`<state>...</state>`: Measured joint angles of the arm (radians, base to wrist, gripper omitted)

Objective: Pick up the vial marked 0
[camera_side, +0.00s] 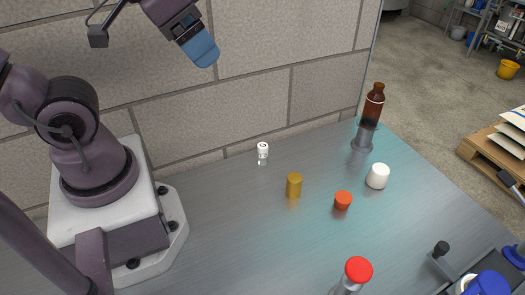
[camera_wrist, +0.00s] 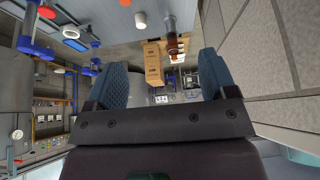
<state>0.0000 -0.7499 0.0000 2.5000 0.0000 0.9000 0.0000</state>
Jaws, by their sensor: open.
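A small clear vial with a white cap (camera_side: 263,153) stands upright on the metal table near the wall in the side view. Any mark on it is too small to read. My gripper (camera_side: 206,54) is above and to the left of this vial, well clear of the table, near the wall. In the wrist view my gripper (camera_wrist: 162,78) shows two blue padded fingers spread apart with nothing between them. I cannot make out the vial in the wrist view.
On the table (camera_side: 225,225) stand an amber cylinder (camera_side: 294,186), an orange-red cap (camera_side: 343,201), a white cylinder (camera_side: 377,176), a brown bottle (camera_side: 374,103) on a grey stand and a red-capped container (camera_side: 357,272). Bare table surrounds the vial. The block wall (camera_side: 260,45) rises behind.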

